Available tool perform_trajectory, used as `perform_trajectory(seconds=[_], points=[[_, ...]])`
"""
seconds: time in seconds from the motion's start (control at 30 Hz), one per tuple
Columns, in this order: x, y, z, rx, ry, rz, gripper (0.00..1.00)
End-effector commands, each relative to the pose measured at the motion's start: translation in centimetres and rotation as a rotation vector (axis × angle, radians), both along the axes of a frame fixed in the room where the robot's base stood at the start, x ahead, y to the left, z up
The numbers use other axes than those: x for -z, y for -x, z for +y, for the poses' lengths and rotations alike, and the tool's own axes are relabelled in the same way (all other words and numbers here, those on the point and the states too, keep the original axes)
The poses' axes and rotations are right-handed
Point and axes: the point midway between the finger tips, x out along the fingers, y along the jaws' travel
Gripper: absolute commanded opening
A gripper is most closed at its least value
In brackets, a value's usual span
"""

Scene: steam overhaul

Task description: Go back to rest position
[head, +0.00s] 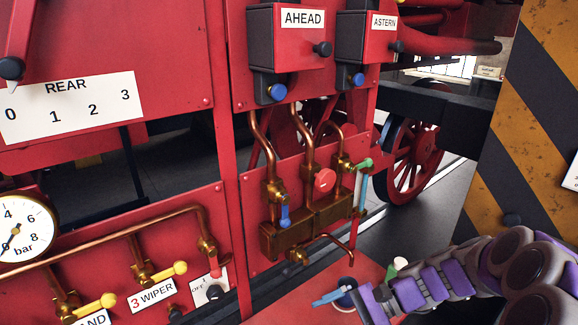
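My gripper (374,297) is at the lower right, at the end of my purple and grey arm. It is low over a red surface, in front of the brass valve block (305,228). A light blue piece (330,297) and a dark round fitting (346,284) show just left of it, and a white and green piece (398,265) shows just above. I cannot tell whether the gripper touches any of these. Its fingertips are not clear, so I cannot tell if it is open or shut.
A red panel with a pressure gauge (24,228) and yellow-handled valves (165,271) stands at left. AHEAD (302,20) and ASTERN (384,22) boxes hang above copper pipes. A yellow-black striped post (530,120) stands close at right. Grey floor (425,215) shows behind.

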Motion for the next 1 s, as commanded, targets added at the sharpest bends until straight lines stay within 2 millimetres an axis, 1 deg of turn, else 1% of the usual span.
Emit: perform_trajectory(seconds=[0.03, 0.2, 0.3, 0.43, 0.57, 0.8, 1.0], points=[[-0.6, 1.4, 0.8, -0.055, 0.041, -0.027, 1.0], [-1.7, 6.0, 2.3, -0.225, 0.182, -0.116, 1.0], [-2.1, 8.6, 2.7, -0.319, 0.264, -0.169, 1.0], [-2.4, 11.7, 2.5, -0.433, 0.379, -0.242, 1.0], [-2.6, 14.8, 1.8, -0.54, 0.494, -0.309, 1.0], [-2.8, 19.5, -0.9, -0.712, 0.702, -0.43, 1.0], [-3.0, 22.0, -3.3, -0.802, 0.836, -0.506, 1.0]])
